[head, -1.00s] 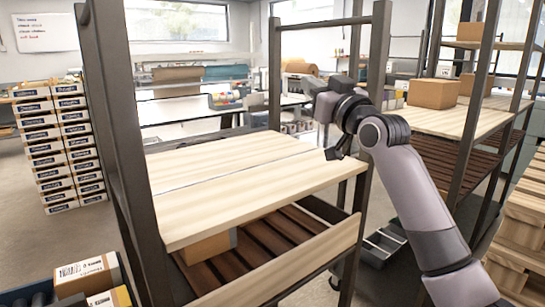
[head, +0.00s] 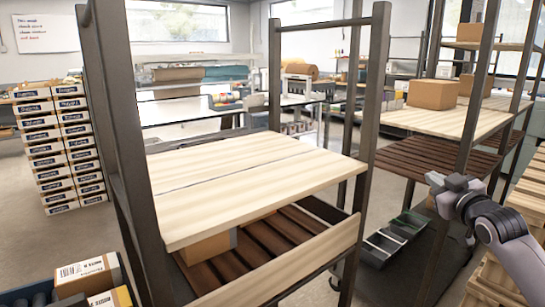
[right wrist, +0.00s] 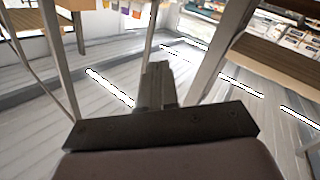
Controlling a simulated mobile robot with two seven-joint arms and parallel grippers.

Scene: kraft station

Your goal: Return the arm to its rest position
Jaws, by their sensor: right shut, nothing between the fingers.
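My right arm (head: 505,245) comes in from the lower right in the head view and is bent back at the right side. Its gripper (head: 435,182) is to the right of the near shelf rack, in front of the right-hand rack, and appears clear of both. In the right wrist view the gripper (right wrist: 155,75) is shut and empty, with floor and rack posts beyond it. My left gripper is not in view.
A near rack holds a pale wooden shelf (head: 250,185) above a slatted drawer with a cardboard box (head: 208,247). A right-hand rack carries a carton (head: 433,94). Wooden pallets (head: 525,195) stand at the right edge. Grey bins (head: 390,240) lie low between the racks.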

